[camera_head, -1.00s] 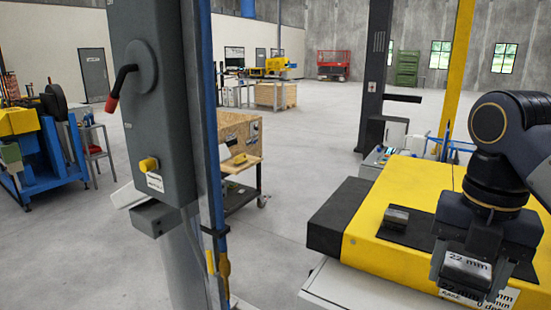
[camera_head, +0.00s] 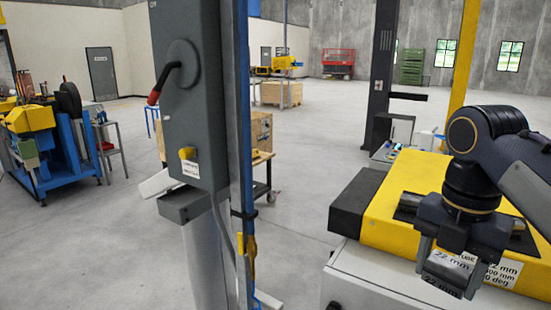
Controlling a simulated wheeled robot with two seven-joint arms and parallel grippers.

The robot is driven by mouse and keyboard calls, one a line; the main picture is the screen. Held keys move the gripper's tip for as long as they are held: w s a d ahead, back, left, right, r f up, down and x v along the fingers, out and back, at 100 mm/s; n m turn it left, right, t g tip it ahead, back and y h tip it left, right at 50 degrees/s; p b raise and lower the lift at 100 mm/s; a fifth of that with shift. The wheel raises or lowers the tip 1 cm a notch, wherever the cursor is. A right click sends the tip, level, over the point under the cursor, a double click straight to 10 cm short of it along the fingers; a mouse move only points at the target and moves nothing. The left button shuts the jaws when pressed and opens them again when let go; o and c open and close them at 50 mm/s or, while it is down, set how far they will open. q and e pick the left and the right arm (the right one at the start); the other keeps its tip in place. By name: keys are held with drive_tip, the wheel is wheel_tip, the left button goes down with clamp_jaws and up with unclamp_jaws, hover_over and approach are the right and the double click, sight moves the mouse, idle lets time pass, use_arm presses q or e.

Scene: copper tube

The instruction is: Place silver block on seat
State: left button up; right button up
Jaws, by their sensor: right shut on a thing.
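My right gripper (camera_head: 450,268) is shut on a silver block (camera_head: 447,281) marked "22 mm". It holds the block in front of the near side of a yellow machine (camera_head: 385,215). A dark pad (camera_head: 404,214) lies on top of the machine, mostly hidden behind my right gripper and arm. A small grey piece on the pad (camera_head: 410,200) shows only in part. I cannot tell for sure which part is the seat. My left gripper is out of view.
A white label (camera_head: 500,273) is on the machine's near side. A white cabinet (camera_head: 365,275) stands under it. A grey post with a red-tipped lever (camera_head: 178,75) and a blue upright (camera_head: 243,130) stand left of the machine. Open floor lies between.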

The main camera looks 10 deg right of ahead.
drive_tip(key=w+a+f+m, duration=0.5)
drive_tip(key=w+f+m, duration=0.4)
drive_tip(key=f, duration=0.4)
drive_tip(key=w+a+f+m, duration=0.5)
drive_tip(key=w+f+m, duration=0.4)
drive_tip(key=f+m, duration=0.3)
drive_tip(key=shift+w+f, duration=0.35)
drive_tip(key=shift+f, duration=0.05)
